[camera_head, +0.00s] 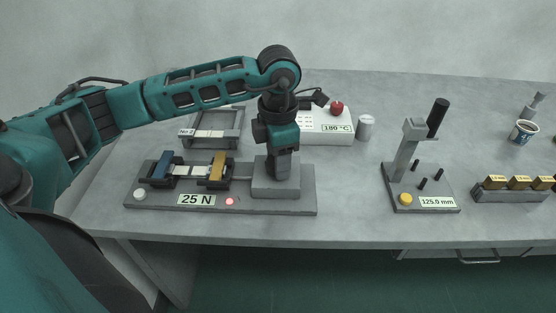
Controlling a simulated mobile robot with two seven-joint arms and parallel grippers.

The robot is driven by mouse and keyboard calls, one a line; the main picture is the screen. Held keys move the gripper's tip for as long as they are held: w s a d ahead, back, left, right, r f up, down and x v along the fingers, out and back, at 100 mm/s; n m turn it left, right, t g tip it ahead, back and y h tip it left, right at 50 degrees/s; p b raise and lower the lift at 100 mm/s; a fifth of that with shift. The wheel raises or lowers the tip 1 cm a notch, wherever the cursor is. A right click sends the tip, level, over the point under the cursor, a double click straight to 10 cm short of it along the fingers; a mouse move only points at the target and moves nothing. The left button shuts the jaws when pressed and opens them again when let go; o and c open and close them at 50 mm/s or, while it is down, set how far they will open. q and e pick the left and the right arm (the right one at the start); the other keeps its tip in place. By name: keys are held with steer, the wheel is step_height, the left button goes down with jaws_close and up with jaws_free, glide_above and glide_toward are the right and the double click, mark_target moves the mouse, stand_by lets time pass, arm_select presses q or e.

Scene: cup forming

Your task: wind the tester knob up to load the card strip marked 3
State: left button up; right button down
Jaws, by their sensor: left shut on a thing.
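The tester (240,206) is a grey base near the front left of the table, with a display reading 25 N (196,200) and a lit red light (230,201). A pale card strip (192,171) spans between its blue clamp (163,166) and yellow clamp (217,168); no number is readable on it. My left gripper (283,172) points down over the grey block (277,188) at the tester's right end. It is shut on the tester knob, which is mostly hidden by the fingers. My right gripper is out of view.
Behind the tester stand a grey frame tray (240,131) and a white box reading 180 °C (345,137) with a red knob. A metal cylinder (365,127), a lever gauge reading 125.0 mm (437,202), a weight rack (510,195) and a cup (522,132) stand right.

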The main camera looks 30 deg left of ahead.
arm_select(q)
steer(key=shift+r+m, duration=0.1)
steer(key=shift+m, duration=0.4)
steer(key=o, duration=1.1)
steer(key=shift+c, duration=0.2)
step_height(320, 180, up, 13)
steer(key=shift+p, duration=0.3)
stand_by(0.8)
